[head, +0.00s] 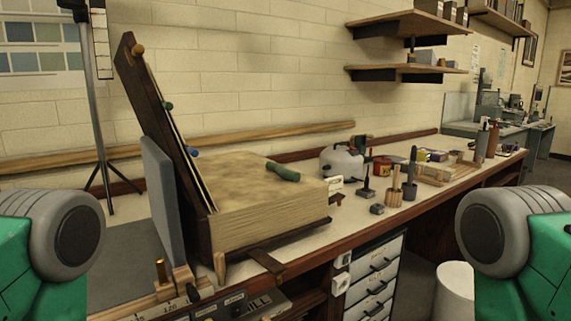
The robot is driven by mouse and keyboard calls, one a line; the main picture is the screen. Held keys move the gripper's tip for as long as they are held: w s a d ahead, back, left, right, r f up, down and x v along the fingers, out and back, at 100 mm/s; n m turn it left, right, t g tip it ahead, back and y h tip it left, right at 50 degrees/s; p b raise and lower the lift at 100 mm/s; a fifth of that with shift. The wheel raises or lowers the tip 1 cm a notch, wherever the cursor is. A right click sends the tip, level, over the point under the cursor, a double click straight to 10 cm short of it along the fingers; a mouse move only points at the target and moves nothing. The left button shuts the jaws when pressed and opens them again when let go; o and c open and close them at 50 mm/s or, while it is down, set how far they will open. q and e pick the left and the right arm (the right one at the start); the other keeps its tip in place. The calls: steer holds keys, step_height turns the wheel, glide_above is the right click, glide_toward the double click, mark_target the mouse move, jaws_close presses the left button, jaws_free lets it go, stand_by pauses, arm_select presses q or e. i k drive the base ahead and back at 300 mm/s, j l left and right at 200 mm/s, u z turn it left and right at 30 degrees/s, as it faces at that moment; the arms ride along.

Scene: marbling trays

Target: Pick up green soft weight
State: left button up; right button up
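A small dark green rounded object, which looks like the green soft weight (284,172), lies on top of a thick tan block (264,220) near its back right part. The block looks like a stack of sheets and sits in a dark wooden frame on the bench. Only green and grey parts of my arms show at the lower left and lower right edges. Neither gripper shows, so I cannot see fingers or anything held.
A dark board (150,110) with small coloured knobs leans up at the block's left, beside a grey panel (159,190). On the bench (345,212) to the right stand a grey-white appliance (341,162), a red can (380,166) and tool holders. Wall shelves (405,73) hang above.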

mark_target(287, 174)
steer(key=i+l+u, duration=0.1)
steer(key=i+l, duration=0.3)
steer(key=l, duration=0.2)
steer(key=i+l+u, duration=0.15)
steer(key=i+l, duration=0.2)
steer(key=l, duration=0.25)
steer(key=i+l+u, duration=0.15)
steer(key=l, duration=0.2)
steer(key=i+l+u, duration=0.1)
steer(key=l, duration=0.25)
steer(key=i+l, duration=0.25)
steer(key=l+u, duration=0.05)
steer(key=l, duration=0.05)
